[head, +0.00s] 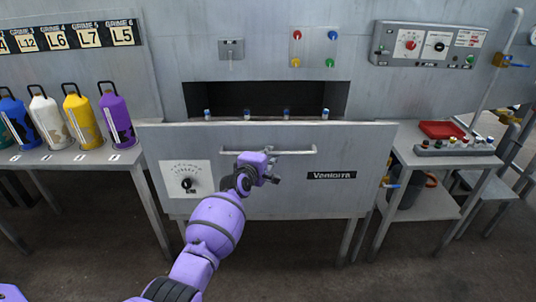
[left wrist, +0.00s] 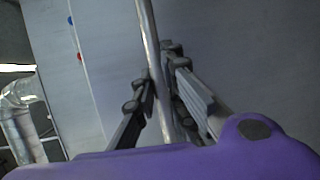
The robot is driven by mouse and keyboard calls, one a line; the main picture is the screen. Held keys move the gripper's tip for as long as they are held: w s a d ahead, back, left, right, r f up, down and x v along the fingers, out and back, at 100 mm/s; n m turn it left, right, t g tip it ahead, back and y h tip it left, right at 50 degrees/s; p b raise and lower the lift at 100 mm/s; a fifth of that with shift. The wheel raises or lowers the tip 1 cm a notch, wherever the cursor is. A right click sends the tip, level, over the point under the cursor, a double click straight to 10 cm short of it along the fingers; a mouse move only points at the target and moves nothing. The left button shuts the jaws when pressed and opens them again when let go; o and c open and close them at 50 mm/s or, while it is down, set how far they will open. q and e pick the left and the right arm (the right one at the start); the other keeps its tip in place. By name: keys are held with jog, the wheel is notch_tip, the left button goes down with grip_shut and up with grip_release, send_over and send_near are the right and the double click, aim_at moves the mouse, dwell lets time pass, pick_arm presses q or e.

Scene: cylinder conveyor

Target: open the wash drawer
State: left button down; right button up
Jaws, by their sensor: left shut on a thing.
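The wash drawer's grey front panel (head: 270,195) is below a dark rectangular opening (head: 265,98) in the wall. Its horizontal bar handle (head: 300,151) runs along the upper part of the panel. The fingers hide part of the bar. How far the drawer stands out cannot be told. My right gripper is not in view.
The panel bears a dial (head: 187,183). Several small blue-and-white pieces (head: 286,113) show in the opening. Colored cylinders (head: 118,118) stand on a left table. A right table holds a red tray (head: 441,130). A control box (head: 428,44) hangs on the wall.

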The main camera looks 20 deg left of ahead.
pick_arm(q)
jog(key=c, duration=1.8)
grip_release()
jog(key=shift+a+r, duration=0.1)
jog(key=shift+r, duration=0.05)
jog(key=v, duration=1.2)
